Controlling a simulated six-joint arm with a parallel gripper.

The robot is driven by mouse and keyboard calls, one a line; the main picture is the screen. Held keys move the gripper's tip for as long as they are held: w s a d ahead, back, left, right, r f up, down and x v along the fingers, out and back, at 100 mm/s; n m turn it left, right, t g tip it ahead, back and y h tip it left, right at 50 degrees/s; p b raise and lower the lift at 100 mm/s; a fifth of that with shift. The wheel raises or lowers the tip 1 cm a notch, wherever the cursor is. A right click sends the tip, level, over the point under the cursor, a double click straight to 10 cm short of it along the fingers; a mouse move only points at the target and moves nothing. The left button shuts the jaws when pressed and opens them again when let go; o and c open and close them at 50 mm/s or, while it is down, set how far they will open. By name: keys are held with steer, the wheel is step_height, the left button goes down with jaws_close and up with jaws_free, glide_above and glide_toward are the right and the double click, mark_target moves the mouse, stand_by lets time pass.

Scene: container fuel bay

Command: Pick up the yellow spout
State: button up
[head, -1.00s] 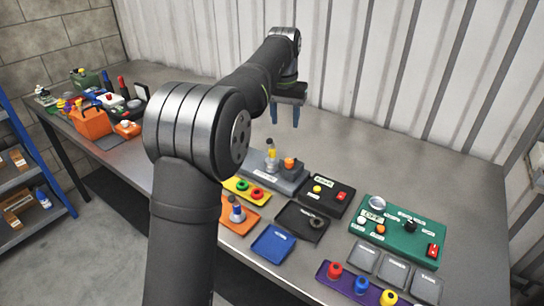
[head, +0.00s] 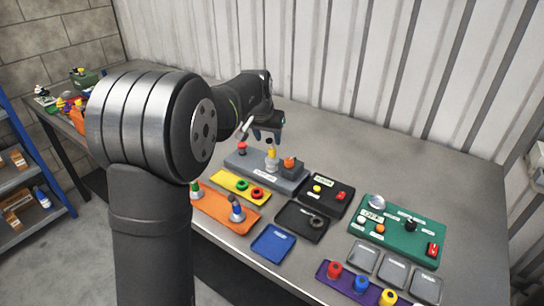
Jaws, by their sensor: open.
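A small upright piece with a yellow band (head: 271,154) and pale parts above and below it stands on the grey block (head: 237,160). It looks like the yellow spout, though it is small in view. My gripper (head: 266,134) is just above and behind it in the picture, pointing down, its bluish fingers apart and empty. I cannot tell whether the fingers touch its top. My own wrist hides part of the gripper.
An orange piece (head: 290,162) stands close to the right on the same block, and a red-topped piece (head: 242,148) to the left. In front are a yellow tray (head: 228,182), an orange tray (head: 215,205) and a black box (head: 325,205). The bench behind is clear.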

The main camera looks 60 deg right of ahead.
mark_target(271, 149)
steer(key=x, duration=0.7)
steer(key=shift+s+a+f, duration=0.15)
steer(key=shift+s+f, duration=0.1)
steer(key=shift+c, duration=0.2)
jaws_close()
